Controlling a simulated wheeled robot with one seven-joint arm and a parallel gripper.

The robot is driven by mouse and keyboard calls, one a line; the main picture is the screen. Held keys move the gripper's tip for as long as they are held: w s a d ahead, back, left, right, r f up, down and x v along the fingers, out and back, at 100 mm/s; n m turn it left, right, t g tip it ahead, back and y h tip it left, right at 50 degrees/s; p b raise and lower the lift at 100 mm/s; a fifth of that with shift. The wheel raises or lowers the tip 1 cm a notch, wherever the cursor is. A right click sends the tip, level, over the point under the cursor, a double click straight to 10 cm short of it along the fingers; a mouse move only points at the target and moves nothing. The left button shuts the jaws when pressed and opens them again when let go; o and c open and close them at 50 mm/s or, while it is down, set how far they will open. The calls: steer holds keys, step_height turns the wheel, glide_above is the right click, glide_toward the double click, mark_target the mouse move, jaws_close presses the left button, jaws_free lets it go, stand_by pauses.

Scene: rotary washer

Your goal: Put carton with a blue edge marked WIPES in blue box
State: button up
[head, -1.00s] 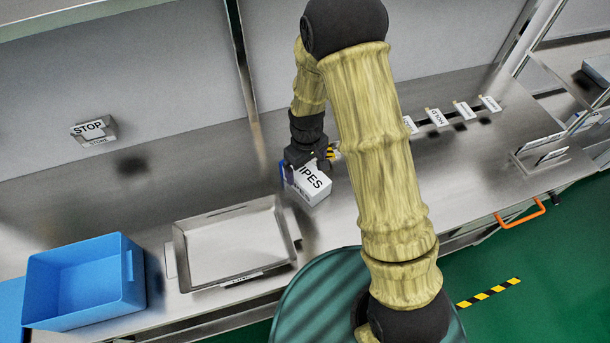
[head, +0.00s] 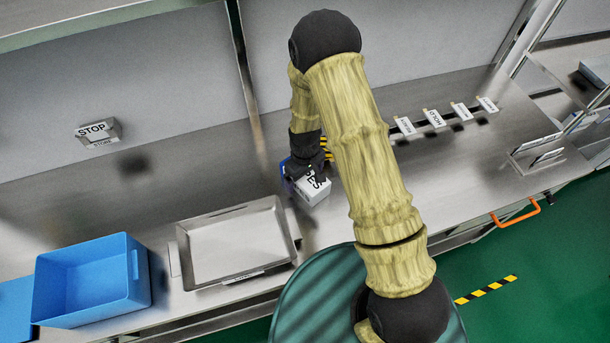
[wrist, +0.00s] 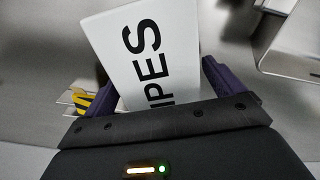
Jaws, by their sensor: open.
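The white carton (head: 314,190) with a blue edge stands on the steel counter, its lettering partly hidden by my gripper. In the wrist view the carton (wrist: 140,45) shows "IPES" and lies between my two dark fingers. My gripper (head: 303,172) is open, with its fingers around the carton, one on each side; I cannot tell whether they touch it. The blue box (head: 93,300) is open and stands at the left end of the counter.
A shallow metal tray (head: 236,245) lies between the blue box and the carton. A STOP block (head: 97,132) is on the back wall. Several labelled tags (head: 433,119) line the right of the counter. A teal round surface (head: 313,300) is in front.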

steer(key=shift+f, duration=0.3)
steer(key=c, duration=1.4)
steer(key=shift+o, duration=0.2)
step_height(320, 180, up, 10)
steer(key=b, duration=0.2)
steer(key=shift+b, duration=0.4)
